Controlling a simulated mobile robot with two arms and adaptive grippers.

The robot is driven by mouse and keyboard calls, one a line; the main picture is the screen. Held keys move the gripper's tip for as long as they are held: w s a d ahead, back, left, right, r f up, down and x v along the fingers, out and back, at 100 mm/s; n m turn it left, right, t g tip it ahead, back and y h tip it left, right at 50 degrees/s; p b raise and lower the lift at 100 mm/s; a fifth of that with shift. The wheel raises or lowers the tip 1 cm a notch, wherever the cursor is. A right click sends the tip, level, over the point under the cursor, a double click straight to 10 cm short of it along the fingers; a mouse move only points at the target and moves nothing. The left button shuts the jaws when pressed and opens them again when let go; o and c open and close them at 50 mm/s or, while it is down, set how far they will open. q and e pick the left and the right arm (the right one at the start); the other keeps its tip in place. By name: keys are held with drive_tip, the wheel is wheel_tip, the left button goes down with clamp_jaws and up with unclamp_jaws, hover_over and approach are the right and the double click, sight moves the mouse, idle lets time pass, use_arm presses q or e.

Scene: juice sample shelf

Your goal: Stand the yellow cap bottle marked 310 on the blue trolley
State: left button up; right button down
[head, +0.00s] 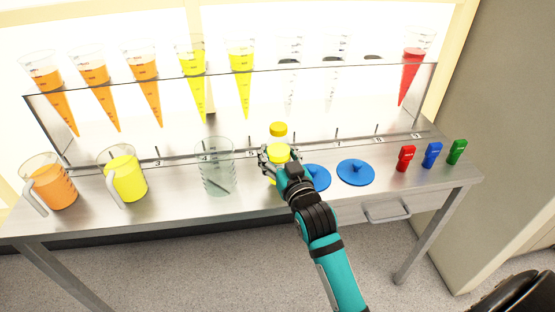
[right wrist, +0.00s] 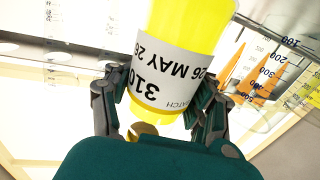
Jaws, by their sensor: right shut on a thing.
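The bottle marked 310 (head: 279,152) holds bright yellow liquid and has a darker yellow cap (head: 278,129). It looks upright in the head view, over the steel bench, and I cannot tell whether its base touches the bench. My right gripper (head: 275,162) is shut on its body from the front. In the right wrist view the bottle (right wrist: 185,25) fills the space between the fingers, its white label reading 310 and 26 MAY 26 upside down. Part of the yellow cap (right wrist: 142,130) shows below. The blue trolley and my left gripper are not in view.
The steel bench (head: 235,200) carries an orange jug (head: 55,187), a yellow jug (head: 126,180), an empty beaker (head: 215,170), two blue discs (head: 356,173) and small red, blue and green items (head: 432,155) at right. A clear screen and a row of cones stand behind.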

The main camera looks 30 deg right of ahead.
drive_tip(key=shift+f, duration=0.75)
drive_tip(key=c, duration=1)
unclamp_jaws()
drive_tip(key=shift+f, duration=0.15)
drive_tip(key=o, duration=0.6)
drive_tip(key=shift+s, duration=0.1)
